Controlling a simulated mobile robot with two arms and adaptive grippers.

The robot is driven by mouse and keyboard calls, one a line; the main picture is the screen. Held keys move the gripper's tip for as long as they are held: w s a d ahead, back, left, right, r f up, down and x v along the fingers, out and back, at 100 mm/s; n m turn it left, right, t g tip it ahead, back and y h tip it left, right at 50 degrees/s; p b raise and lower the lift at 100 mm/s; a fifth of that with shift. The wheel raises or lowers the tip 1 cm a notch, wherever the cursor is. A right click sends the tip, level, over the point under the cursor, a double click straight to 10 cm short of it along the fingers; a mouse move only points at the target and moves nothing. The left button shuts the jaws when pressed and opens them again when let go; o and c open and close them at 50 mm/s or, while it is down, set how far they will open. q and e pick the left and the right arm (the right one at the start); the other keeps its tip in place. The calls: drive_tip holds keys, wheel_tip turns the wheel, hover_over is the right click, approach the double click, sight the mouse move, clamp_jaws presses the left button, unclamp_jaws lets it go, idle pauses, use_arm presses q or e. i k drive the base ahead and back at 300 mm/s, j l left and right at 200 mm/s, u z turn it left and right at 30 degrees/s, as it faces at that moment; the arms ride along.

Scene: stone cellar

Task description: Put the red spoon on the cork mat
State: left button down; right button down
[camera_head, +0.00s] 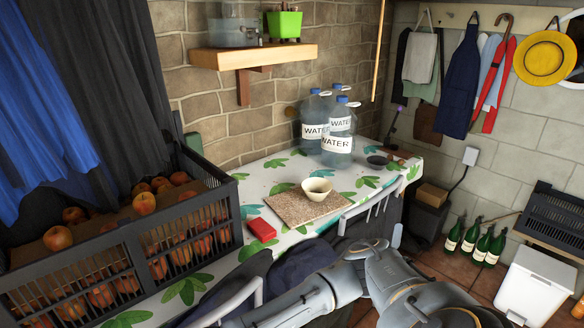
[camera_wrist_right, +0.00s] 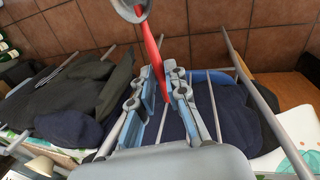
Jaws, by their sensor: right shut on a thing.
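The cork mat (camera_head: 285,207) lies flat on the leaf-patterned tablecloth, near the table's front edge in the head view. A cream bowl (camera_head: 316,189) stands on its back right part. In the right wrist view, my right gripper (camera_wrist_right: 166,76) is shut on the red handle of the spoon (camera_wrist_right: 152,48). The spoon's rounded grey end (camera_wrist_right: 131,8) points away from the gripper and is cut off by the top of the picture. The spoon is held above the chairs, apart from the mat. The spoon and right fingertips cannot be made out in the head view. My left gripper is not in view.
A red box (camera_head: 262,229) lies left of the mat. A black crate of apples (camera_head: 134,245) fills the table's left side. Several water bottles (camera_head: 338,145) stand behind. Chairs with dark blue cushions (camera_wrist_right: 225,112) stand at the front edge.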

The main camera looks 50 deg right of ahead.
sight(287, 207)
drive_tip(key=l, duration=0.45)
drive_tip(key=k+l+u, duration=0.1)
drive_tip(key=l, duration=0.4)
drive_tip(key=k+l, duration=0.1)
drive_tip(key=l, duration=0.35)
drive_tip(key=l+u, duration=0.1)
drive_tip(key=l, duration=0.4)
drive_tip(key=k+l, duration=0.15)
drive_tip(key=l, duration=0.3)
drive_tip(key=l+u, duration=0.1)
drive_tip(key=l, duration=0.35)
drive_tip(key=k, duration=0.05)
